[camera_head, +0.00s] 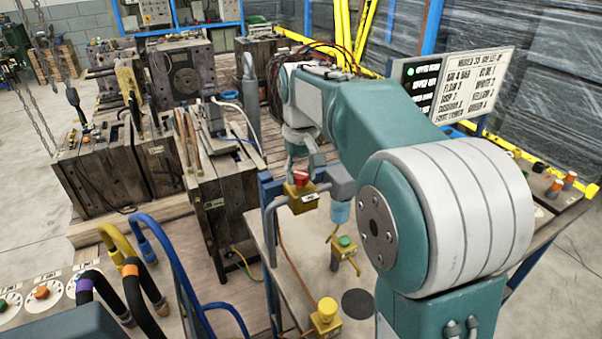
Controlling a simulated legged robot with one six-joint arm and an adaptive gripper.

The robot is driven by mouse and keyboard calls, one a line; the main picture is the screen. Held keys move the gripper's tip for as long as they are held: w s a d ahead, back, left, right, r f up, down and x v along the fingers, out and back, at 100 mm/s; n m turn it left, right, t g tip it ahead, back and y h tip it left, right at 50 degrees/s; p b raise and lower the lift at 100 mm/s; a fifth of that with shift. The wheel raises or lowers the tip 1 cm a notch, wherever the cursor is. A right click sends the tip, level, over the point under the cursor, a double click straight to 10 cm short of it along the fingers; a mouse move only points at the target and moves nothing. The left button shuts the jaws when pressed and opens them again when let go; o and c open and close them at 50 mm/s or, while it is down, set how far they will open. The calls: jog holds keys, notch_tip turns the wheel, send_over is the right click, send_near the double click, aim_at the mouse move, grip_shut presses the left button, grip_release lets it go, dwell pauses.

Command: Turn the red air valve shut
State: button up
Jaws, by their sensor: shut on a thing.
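The red air valve (301,178) is a small red knob on a yellow block, left of centre in the head view. The yellow valve body (300,198) joins grey piping, with a light blue cup-shaped part hanging to its right. My gripper (301,165) is directly above the red knob and shut on it, pointing down. The fingers are small and partly hidden at this distance, so their exact hold on the knob is hard to see. My teal and grey arm reaches across from the right.
A green-topped valve (344,242) and a yellow knob (326,308) stand on the bench (300,262) nearer me. Blue, yellow and black hoses curve up at the lower left. Wooden-looking mould blocks (105,165) fill the left. A lettered board (460,85) stands at the right.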

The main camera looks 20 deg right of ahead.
jog(key=m, duration=0.4)
jog(key=shift+m, duration=1.9)
jog(key=o, duration=1.2)
jog(key=shift+w, duration=0.15)
jog(key=shift+c, duration=0.2)
